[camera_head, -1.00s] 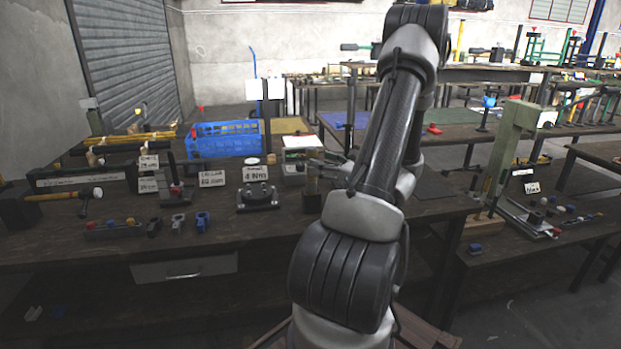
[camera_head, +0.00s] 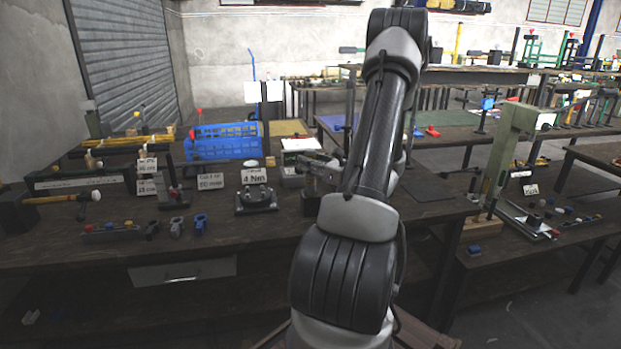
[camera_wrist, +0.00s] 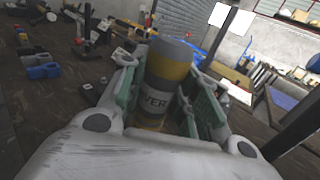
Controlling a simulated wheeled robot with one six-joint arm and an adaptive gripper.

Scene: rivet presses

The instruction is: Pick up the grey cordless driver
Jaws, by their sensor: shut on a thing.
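The driver (camera_wrist: 168,62) shows in the wrist view as an upright cylinder with a grey top, a yellow band and a label on which the letters "VER" can be read. My gripper (camera_wrist: 165,78) has its green-padded fingers on either side of it and is shut on it. In the head view my gripper (camera_head: 318,168) is over the middle of the near bench, partly hidden by my arm. The driver's lower end is hidden in the wrist view, so I cannot tell whether it touches the bench.
The near bench (camera_head: 80,250) carries a blue basket (camera_head: 222,142), a black stand with a torque card (camera_head: 255,196), and several blue and grey clamps to the left. A pale green press (camera_head: 507,150) stands to the right. Bare bench top lies in front.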

